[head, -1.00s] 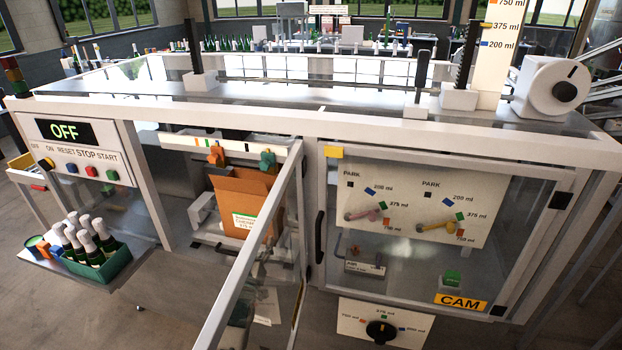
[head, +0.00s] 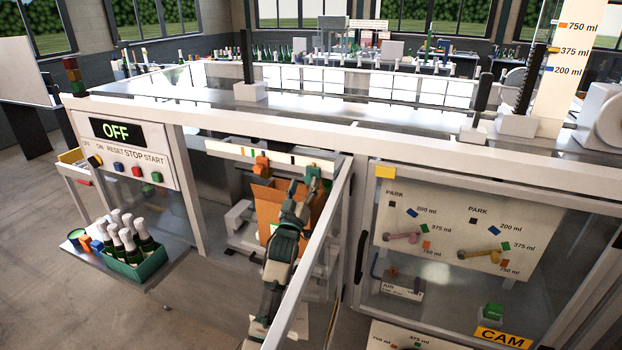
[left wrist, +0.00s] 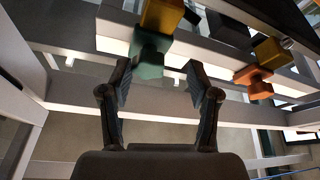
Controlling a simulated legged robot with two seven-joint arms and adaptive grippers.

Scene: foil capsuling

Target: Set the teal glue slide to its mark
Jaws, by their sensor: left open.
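The teal glue slide (head: 313,173) sits on the right part of a white rail (head: 285,159) inside the left bay, to the right of an orange slide (head: 262,164). The rail carries small coloured marks left of the teal slide. My left gripper (head: 304,189) is just below and in front of the teal slide, open. In the left wrist view, the teal slide (left wrist: 149,62), joined to a yellow block, shows between and beyond the open fingertips (left wrist: 158,83). The orange slide (left wrist: 257,82) is to the right there. Contact with the teal slide cannot be told. My right gripper is not in view.
An open door frame (head: 312,255) stands right beside my left arm. An orange-brown carton (head: 266,212) is behind the arm, partly hidden. A tray of bottles (head: 137,265) is at left. The closed right bay (head: 460,265) holds pink and yellow levers.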

